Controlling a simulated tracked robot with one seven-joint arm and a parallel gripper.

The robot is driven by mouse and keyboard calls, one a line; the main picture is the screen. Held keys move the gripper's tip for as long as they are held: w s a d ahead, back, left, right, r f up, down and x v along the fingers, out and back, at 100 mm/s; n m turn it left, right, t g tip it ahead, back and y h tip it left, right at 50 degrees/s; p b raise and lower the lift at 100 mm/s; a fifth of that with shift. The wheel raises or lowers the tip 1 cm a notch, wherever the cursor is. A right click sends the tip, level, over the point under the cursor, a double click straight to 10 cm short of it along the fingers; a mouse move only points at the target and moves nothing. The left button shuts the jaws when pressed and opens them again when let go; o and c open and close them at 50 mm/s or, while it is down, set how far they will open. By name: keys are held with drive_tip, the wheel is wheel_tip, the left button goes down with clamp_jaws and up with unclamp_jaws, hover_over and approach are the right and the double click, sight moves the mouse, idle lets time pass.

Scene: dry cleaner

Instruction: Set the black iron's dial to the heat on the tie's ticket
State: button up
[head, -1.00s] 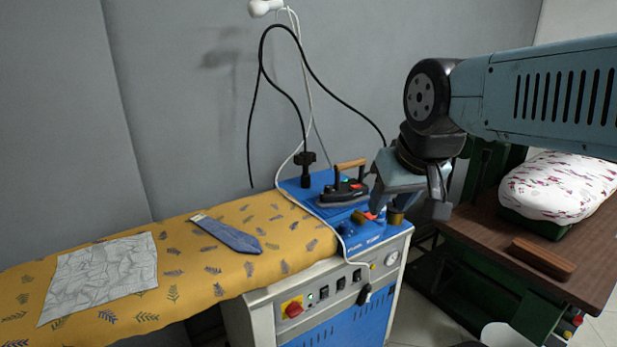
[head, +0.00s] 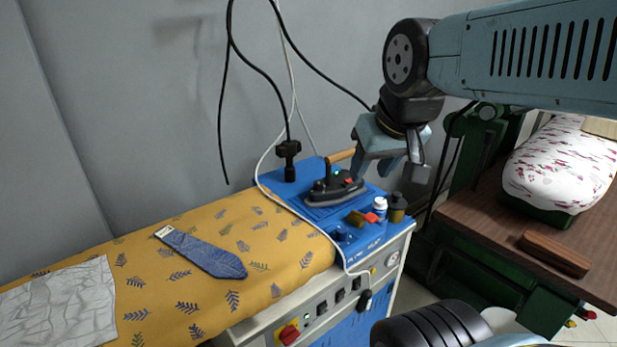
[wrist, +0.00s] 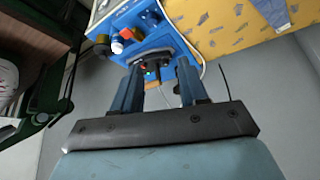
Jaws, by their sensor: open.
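The black iron (head: 330,192) rests on the blue top of the ironing unit, with a wooden handle, a red part and a small cyan light. In the wrist view the iron (wrist: 152,68) shows small beyond my fingers; its dial markings are too small to read. The blue tie (head: 208,254) lies on the yellow board cover. A small white ticket (head: 164,231) is at its narrow end; its writing is unreadable. My gripper (head: 390,172) is open and empty, above and to the right of the iron, apart from it.
White and dark bottles (head: 380,207) and a brown block stand near the iron. Black and white cables hang behind and around it. A crumpled pale cloth (head: 60,305) lies on the board. A brown table (head: 478,213) with a patterned padded form stands right.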

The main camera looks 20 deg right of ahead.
drive_tip(key=shift+o, duration=1.1)
drive_tip(key=shift+w+n, duration=0.3)
drive_tip(key=n+g+h, duration=0.2)
drive_tip(key=n+h, duration=0.1)
drive_tip(key=n, duration=2.5)
hover_over(319, 182)
drive_tip(key=s+a, duration=0.4)
drive_tip(key=s, duration=0.1)
wheel_tip(319, 182, down, 9)
drive_tip(key=x, duration=1.3)
drive_tip(key=shift+w+d+f, duration=0.1)
drive_tip(key=shift+w+f, duration=0.15)
drive_tip(key=shift+c, duration=0.3)
